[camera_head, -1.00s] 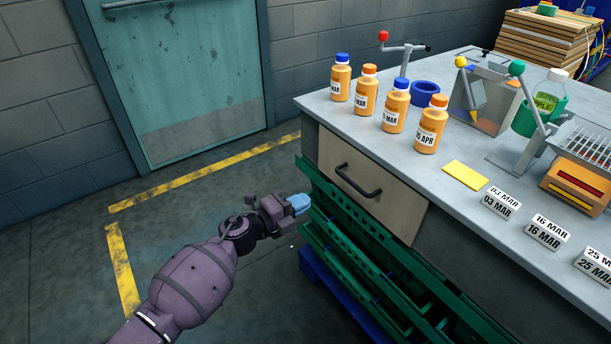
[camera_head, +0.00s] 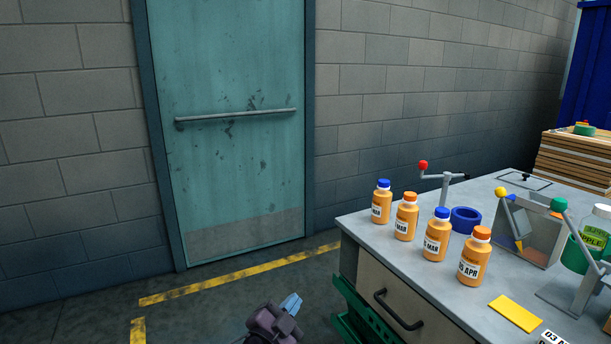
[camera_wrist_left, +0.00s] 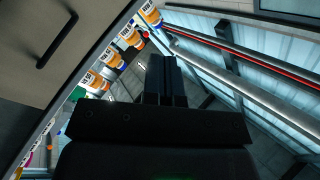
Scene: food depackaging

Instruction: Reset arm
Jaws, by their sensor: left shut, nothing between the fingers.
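My left gripper (camera_head: 290,305) is at the bottom edge of the head view, over the floor and left of the workbench (camera_head: 345,262). It is shut with nothing in it. In the left wrist view its dark fingers (camera_wrist_left: 164,80) lie side by side, pointing away from the camera. The gripper is apart from the drawer and the bottles. My right gripper does not show in either view.
Several orange bottles (camera_head: 438,238) stand upright on the workbench. A red-knobbed lever (camera_head: 445,185), blue ring (camera_head: 466,219) and yellow card (camera_head: 515,314) are also there. Green crates (camera_head: 362,326) stick out below the drawer (camera_head: 385,295). A teal door (camera_head: 235,140) is behind open floor.

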